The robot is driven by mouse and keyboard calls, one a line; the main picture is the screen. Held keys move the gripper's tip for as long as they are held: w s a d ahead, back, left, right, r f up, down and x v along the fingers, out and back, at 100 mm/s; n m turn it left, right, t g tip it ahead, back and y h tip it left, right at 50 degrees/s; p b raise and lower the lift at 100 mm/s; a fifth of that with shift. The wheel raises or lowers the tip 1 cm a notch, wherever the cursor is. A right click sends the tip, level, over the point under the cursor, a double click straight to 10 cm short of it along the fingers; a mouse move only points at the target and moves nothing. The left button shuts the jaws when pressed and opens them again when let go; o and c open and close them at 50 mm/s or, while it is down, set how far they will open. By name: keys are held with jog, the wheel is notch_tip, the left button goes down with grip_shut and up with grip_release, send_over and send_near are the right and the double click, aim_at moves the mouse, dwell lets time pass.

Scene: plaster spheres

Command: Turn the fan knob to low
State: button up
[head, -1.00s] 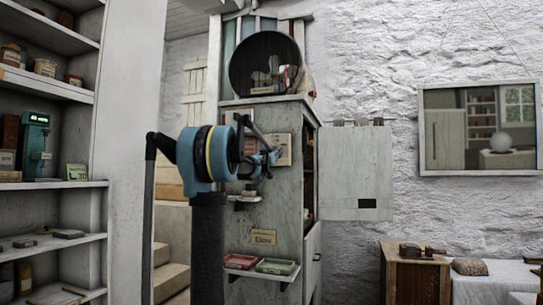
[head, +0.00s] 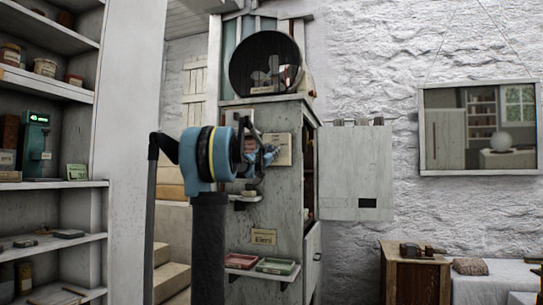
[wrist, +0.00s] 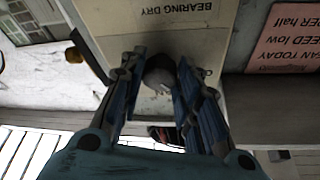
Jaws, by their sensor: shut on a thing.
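The fan (head: 265,63), with a dark round guard, stands on top of a grey cabinet. My gripper (head: 268,157) is at the cabinet's front, by a pale panel (head: 277,149). In the wrist view, my gripper (wrist: 167,98) is shut on a dark round knob (wrist: 160,70), with one finger on each side. The knob sits by a pale plate lettered "BEARING DRY" (wrist: 160,15), upside down in this view. The knob's setting cannot be read.
The cabinet (head: 275,215) has small ledges on its front, one with red and green trays (head: 276,266). Shelves (head: 50,185) are at the left. A mirror (head: 478,130) hangs on the right wall.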

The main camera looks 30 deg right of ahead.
jog(key=m, duration=0.1)
jog(key=m+g, duration=0.1)
jog(key=m, duration=0.1)
jog(key=m+g, duration=0.1)
jog(key=m, duration=0.1)
jog(key=shift+w+a, duration=0.2)
jog(key=shift+a, duration=0.05)
jog(key=shift+r+m+g, duration=0.15)
jog(key=shift+m+g, duration=1.15)
jog(key=shift+m, duration=1.1)
jog(key=o, duration=1.1)
jog(key=v, duration=1.2)
jog(key=shift+w, duration=0.1)
